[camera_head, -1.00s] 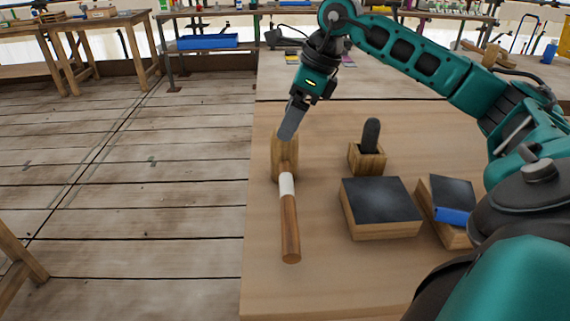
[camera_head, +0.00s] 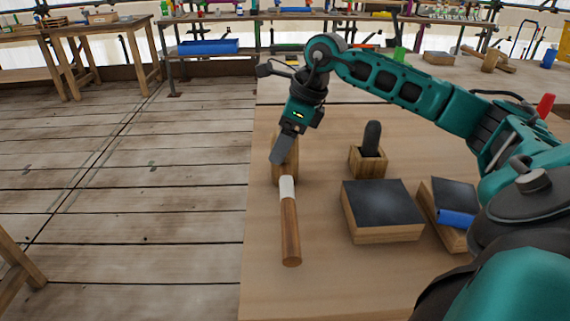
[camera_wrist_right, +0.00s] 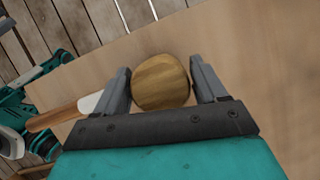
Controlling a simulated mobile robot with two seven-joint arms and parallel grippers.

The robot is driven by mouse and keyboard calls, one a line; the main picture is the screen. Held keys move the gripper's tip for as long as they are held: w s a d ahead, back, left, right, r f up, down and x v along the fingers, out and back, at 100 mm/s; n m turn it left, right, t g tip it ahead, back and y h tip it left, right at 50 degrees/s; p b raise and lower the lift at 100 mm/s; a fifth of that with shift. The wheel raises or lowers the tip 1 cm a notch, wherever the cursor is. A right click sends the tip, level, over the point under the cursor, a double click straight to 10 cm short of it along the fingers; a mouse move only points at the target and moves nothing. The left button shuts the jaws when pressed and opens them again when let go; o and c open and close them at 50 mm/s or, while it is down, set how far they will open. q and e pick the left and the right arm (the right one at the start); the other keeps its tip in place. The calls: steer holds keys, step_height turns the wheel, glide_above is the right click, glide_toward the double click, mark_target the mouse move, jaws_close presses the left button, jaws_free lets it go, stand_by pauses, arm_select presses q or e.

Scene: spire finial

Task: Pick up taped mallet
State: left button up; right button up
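The taped mallet (camera_head: 290,228) lies on the wooden table, its handle toward me and a white tape band (camera_head: 287,187) just below the head. My right gripper (camera_head: 279,160) is down at the wooden head and partly hides it in the head view. In the right wrist view, the round end of the mallet head (camera_wrist_right: 161,82) sits between the two open fingers of my right gripper (camera_wrist_right: 158,68), with a narrow gap on each side. The handle (camera_wrist_right: 52,117) extends left past one finger. My left gripper is not in view.
Right of the mallet are a small wooden block holder with a dark upright piece (camera_head: 370,146), a dark-topped block (camera_head: 381,208) and another block (camera_head: 448,197) with a blue bar. The table (camera_head: 262,285) ends just left of the mallet.

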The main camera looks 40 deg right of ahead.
steer(key=shift+r, duration=0.1)
steer(key=c, duration=0.8)
